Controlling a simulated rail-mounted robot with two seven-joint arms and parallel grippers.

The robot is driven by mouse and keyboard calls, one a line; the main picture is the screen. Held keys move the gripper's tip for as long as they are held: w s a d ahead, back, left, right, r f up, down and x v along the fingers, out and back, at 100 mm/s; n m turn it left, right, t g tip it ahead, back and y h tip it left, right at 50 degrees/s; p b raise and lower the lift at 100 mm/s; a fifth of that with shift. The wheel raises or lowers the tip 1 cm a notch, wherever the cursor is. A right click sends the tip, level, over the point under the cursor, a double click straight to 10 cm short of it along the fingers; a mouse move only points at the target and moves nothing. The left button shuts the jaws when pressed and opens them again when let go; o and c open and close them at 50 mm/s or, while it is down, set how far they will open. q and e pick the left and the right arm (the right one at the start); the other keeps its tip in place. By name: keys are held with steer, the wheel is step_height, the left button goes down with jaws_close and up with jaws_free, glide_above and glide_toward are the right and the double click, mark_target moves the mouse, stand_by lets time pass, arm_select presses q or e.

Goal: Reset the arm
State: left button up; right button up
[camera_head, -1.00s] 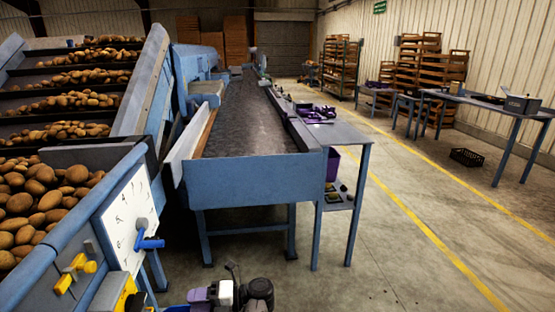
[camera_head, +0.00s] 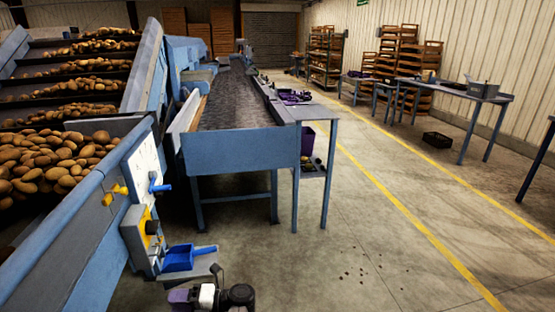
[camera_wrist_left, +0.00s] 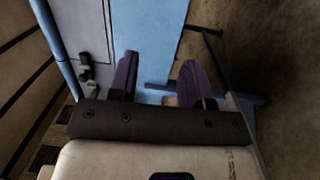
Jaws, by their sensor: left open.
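My left gripper (camera_wrist_left: 160,78) shows in the left wrist view, with two purple fingers spread apart and nothing between them. A blue surface and a pale panel of the machine lie beyond the fingers; I see no contact with them. In the head view a purple, white and black part of my arm (camera_head: 212,298) shows at the bottom edge, in front of the grader (camera_head: 85,225). The arm part is cut off by the frame. My right gripper is not in view.
The grader's control panel has a blue handle (camera_head: 160,187) and a blue tray (camera_head: 180,258) low down. The conveyor (camera_head: 240,152) stands behind, with a side table (camera_head: 308,112) at its right.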

arm_select(q)
steer(key=w+a+r+m+t+h+p, duration=0.1)
steer(key=a+r+m+t+p, duration=0.15)
steer(key=a+m+t, duration=0.4)
steer(key=w+a+r+m+t+h+p, duration=0.1)
steer(key=a+m+t+p, duration=0.25)
steer(key=m+t, duration=0.45)
steer(key=s+d+f+m+h+p, duration=0.1)
steer(key=s+d+m+h+p, duration=0.3)
steer(key=s+m+h, duration=0.5)
steer(key=s+d+f+m+h+p, duration=0.1)
steer(key=s+d+m+h+p, duration=0.2)
steer(key=s+d+m+h, duration=0.45)
steer(key=s+d+r+m+g+p, duration=0.15)
steer(key=s+m+g, duration=0.25)
steer(key=s, duration=0.8)
steer(key=s+r+m+g+p, duration=0.25)
steer(key=s+m+g, duration=0.2)
steer(key=s, duration=0.75)
step_height(320, 180, up, 37)
steer(key=p, duration=3.7)
steer(key=shift+s+d+n+g+p, duration=0.15)
steer(key=shift+s+n+g+p, duration=0.15)
steer(key=shift+n+g+p, duration=0.1)
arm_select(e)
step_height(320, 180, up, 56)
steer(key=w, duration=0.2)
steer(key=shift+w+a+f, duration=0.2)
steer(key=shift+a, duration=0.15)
